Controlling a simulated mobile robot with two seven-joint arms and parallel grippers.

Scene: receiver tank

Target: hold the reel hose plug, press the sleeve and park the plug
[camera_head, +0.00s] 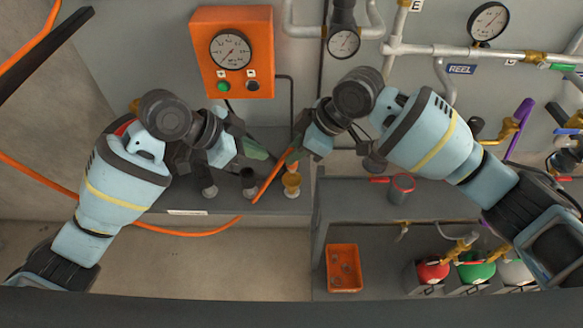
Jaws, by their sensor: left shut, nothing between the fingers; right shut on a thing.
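The orange reel hose (190,233) loops up from the lower left to my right gripper (293,156). My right gripper is shut on the hose end, where the plug is; the plug itself is too small and covered to make out. My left gripper (256,149) is shut and empty, a short way left of the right gripper and apart from it. The sleeve cannot be told apart here. Below the grippers, a brass fitting (291,181) and two dark upright holders (249,182) (209,188) stand on a grey ledge (230,206).
An orange control box (260,50) with a gauge hangs above the grippers. A red-rimmed cup (401,189) stands on the right shelf.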

